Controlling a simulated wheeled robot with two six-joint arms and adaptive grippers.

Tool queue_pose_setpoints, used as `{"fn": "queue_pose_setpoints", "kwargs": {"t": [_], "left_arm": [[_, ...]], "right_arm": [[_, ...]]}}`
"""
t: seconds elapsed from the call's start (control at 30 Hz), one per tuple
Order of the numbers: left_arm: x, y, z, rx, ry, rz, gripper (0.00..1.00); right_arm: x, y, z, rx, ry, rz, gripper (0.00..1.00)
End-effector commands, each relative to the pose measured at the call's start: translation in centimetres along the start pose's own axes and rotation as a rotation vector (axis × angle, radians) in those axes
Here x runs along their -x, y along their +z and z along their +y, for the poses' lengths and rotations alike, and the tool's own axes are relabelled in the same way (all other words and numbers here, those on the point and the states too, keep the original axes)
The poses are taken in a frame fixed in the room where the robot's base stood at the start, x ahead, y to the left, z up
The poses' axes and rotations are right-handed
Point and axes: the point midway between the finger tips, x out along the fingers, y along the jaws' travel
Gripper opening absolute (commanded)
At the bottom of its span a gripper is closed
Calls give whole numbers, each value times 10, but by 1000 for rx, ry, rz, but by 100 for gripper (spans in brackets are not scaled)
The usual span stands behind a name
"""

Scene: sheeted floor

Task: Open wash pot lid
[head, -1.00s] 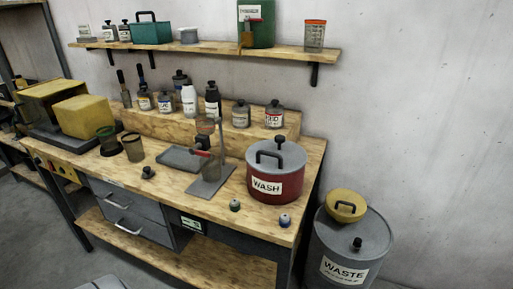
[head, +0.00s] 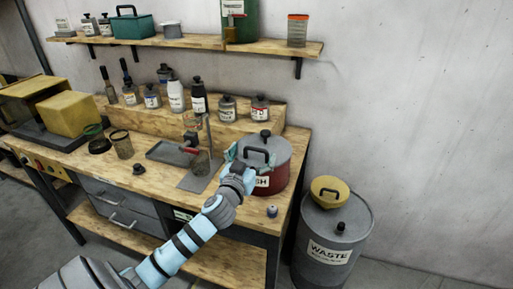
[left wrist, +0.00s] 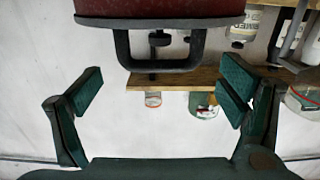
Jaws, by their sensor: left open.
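The red wash pot (head: 279,178) stands at the right end of the wooden bench, with its label partly hidden by my arm. Its grey lid (head: 280,149) is on, with a dark loop handle on top (head: 257,155) and a small knob behind. My left gripper (head: 252,160) is open and empty, its teal fingers spread to either side of the handle. In the left wrist view the picture is inverted: the lid's edge (left wrist: 190,22) and handle (left wrist: 163,64) show at the top, between and a little beyond the open fingers (left wrist: 165,88). My right gripper is not in view.
A metal stand (head: 197,176) and a tray (head: 168,153) are left of the pot. Several bottles line the raised ledge behind. A loaded shelf (head: 190,43) is above.

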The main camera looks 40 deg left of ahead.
Motion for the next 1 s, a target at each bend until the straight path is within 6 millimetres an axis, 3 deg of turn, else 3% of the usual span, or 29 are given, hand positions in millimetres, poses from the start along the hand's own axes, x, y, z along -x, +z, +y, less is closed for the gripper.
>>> {"fn": "queue_pose_setpoints", "kwargs": {"t": [0.1,0.2,0.47,0.9,1.0], "left_arm": [[-21,-1,0,1,-1,0,89],[-29,0,0,1,0,-1,89],[-32,1,0,0,1,-1,89],[-32,1,0,0,1,-1,22],[-32,1,0,0,1,-1,18]], "right_arm": [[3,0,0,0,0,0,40],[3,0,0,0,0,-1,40],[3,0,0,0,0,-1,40],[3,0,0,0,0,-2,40],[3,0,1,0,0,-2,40]]}}
